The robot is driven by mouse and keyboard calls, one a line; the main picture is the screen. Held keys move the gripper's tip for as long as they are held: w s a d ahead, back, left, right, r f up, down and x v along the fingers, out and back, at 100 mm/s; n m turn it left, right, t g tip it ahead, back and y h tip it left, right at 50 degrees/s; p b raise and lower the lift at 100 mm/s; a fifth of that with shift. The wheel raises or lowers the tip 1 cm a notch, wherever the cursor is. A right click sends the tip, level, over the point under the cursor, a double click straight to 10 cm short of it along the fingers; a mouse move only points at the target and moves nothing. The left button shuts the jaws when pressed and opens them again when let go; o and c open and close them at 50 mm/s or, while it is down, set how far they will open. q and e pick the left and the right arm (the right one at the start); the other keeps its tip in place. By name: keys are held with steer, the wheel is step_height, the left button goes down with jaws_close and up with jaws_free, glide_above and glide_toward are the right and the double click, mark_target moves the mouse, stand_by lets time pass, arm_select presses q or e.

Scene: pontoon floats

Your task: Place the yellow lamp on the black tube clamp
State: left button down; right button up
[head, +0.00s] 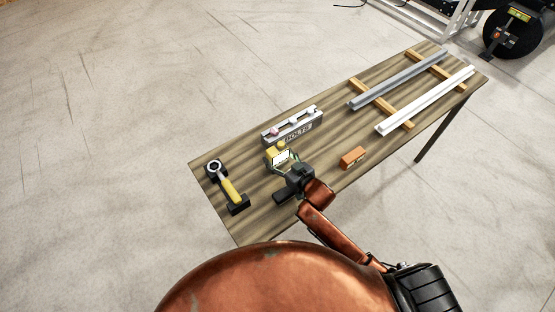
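The yellow lamp (271,156) is a small block with a pale face, near the middle of the table's left half. My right gripper (283,166) is at the lamp, on its near side, with dark fingers reaching around it. Whether the fingers touch or grip the lamp is too small to tell. I cannot pick out the black tube clamp for certain; a dark block (283,197) beside my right gripper may be it or part of my gripper. My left gripper is not in view.
A grey bolts tray (304,134) stands just behind the lamp. A yellow-handled ring tool (230,190) lies on black rests at the left end. An orange box (353,158) sits to the right. Grey (398,79) and white (427,101) rails lie on wooden strips at the far right.

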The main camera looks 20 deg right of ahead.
steer(key=shift+f, duration=0.8)
steer(key=shift+f, duration=0.1)
steer(key=o, duration=1.8)
steer(key=shift+f, duration=0.1)
